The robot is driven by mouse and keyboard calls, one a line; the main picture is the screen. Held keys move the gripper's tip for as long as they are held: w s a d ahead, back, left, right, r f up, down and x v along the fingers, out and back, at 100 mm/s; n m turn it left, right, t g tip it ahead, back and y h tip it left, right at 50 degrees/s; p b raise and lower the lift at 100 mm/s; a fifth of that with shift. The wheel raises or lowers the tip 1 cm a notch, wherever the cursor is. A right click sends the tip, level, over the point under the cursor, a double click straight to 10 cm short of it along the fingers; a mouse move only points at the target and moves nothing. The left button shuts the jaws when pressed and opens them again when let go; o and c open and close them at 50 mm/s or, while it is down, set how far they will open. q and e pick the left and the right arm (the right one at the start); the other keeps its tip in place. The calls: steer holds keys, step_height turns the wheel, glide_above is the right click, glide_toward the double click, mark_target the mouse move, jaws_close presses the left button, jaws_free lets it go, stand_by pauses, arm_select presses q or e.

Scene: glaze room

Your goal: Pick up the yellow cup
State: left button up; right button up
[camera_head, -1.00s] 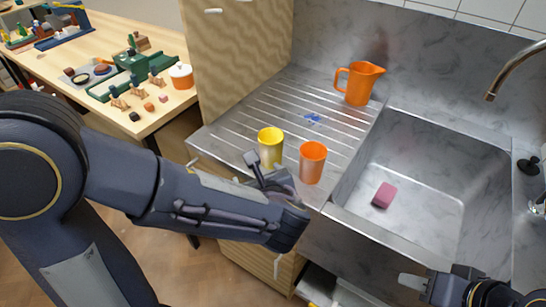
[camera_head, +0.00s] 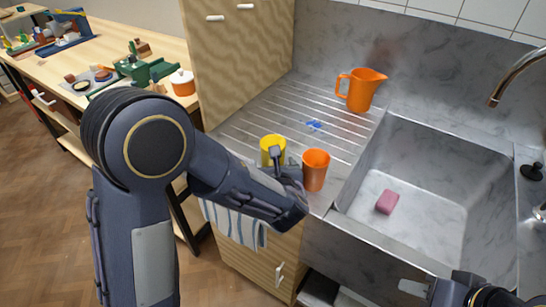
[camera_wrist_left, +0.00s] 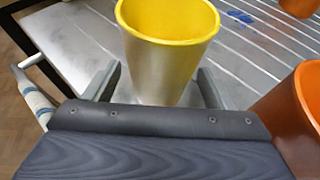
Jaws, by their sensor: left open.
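The yellow cup (camera_head: 268,141) stands upright on the ribbed drainboard (camera_head: 245,128), partly hidden by my left gripper (camera_head: 279,160). In the left wrist view the cup (camera_wrist_left: 168,62) has a yellow inside and a pale, shiny lower wall. My left gripper (camera_wrist_left: 157,88) is open, with one finger on each side of the cup's lower part. I see gaps between the fingers and the cup wall. My right gripper (camera_head: 412,288) shows at the bottom right edge, away from the cup; its opening is unclear.
An orange cup (camera_head: 316,170) stands close to the right of the yellow one, beside my left gripper. An orange pitcher (camera_head: 360,91) stands behind. A blue item (camera_head: 314,125) lies on the drainboard. The sink (camera_head: 420,221) holds a pink sponge (camera_head: 387,202).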

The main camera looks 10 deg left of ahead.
arm_select(q)
steer(key=shift+w+a+f, duration=0.2)
steer(key=shift+w+f, duration=0.05)
steer(key=shift+w, duration=0.35)
steer(key=c, duration=1.1)
steer(key=shift+r, duration=0.15)
